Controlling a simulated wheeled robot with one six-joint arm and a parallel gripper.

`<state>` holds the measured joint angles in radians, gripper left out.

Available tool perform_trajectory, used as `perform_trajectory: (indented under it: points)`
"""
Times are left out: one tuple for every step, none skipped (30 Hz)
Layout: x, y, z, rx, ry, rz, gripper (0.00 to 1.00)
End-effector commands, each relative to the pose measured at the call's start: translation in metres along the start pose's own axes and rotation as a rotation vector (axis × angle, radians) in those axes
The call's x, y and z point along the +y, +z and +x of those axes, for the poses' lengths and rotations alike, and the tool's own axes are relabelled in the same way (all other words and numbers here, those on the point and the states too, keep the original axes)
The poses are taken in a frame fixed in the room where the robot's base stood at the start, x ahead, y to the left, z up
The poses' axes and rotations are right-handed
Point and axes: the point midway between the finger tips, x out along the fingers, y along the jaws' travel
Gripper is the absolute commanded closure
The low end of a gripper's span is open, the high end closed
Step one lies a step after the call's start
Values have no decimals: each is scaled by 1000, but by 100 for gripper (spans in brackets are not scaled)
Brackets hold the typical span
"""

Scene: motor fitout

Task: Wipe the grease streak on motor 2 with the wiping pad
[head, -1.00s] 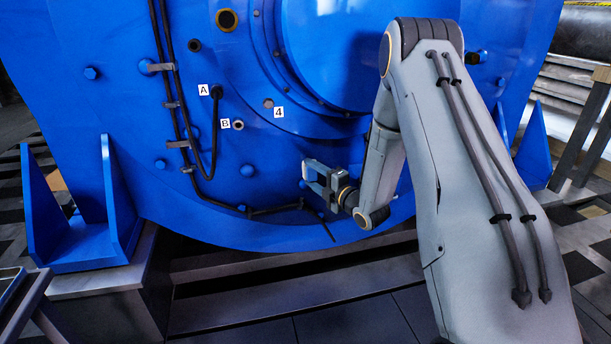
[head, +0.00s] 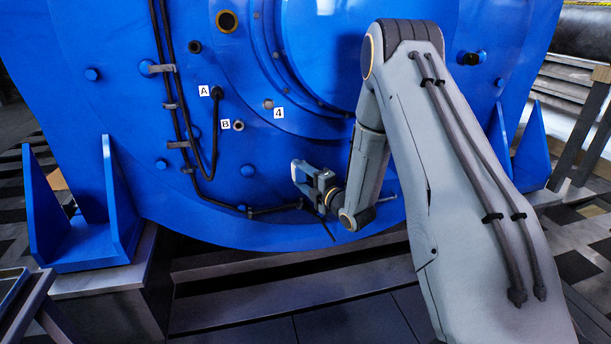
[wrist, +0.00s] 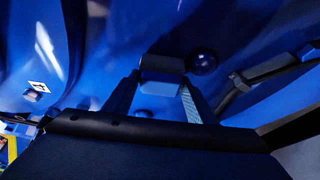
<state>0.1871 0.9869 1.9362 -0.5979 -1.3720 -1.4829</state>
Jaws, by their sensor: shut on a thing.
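A large blue motor (head: 120,130) fills the head view; no motor number shows. My gripper (head: 308,181) is low in front of its face, shut on the wiping pad (head: 296,172), a small pale block. In the wrist view the pad (wrist: 162,82), dark on top and blue-grey below, sits between the fingertips of my gripper (wrist: 160,92). The motor face is close behind it; I cannot tell if they touch. A thin dark line (head: 328,231) runs below my gripper near the motor's lower edge; I cannot tell if it is the grease streak or a cable.
A dark cable (head: 275,210) is clipped along the motor's lower face, left of my gripper. Fittings marked A (head: 216,92) and B (head: 238,125) and a bolt marked 4 (head: 268,104) sit above. A round bolt head (wrist: 202,61) is right of the pad.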

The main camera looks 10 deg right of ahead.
Motion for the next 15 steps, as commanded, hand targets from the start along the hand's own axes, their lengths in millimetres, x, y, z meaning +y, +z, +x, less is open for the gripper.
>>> perform_trajectory:
  points:
    - [5,0,4,3,10,-6,77]
    - [5,0,4,3,10,-6,77]
    - [5,0,4,3,11,-6,77]
    - [5,0,4,3,11,-6,77]
    - [5,0,3,3,10,-6,77]
    - [5,0,2,2,10,-6,77]
    - [6,0,0,2,10,-5,77]
    - [6,-1,-3,1,10,-5,77]
    - [6,-2,-6,0,9,-4,77]
    - [5,-2,-9,-1,8,-4,77]
    - [5,-3,-12,-2,7,-3,77]
    - [4,-3,-17,-3,6,-2,77]
    - [4,-3,-20,-4,6,-2,77]
    - [4,-4,-23,-5,6,-2,77]
    - [4,-5,-26,-6,5,-2,77]
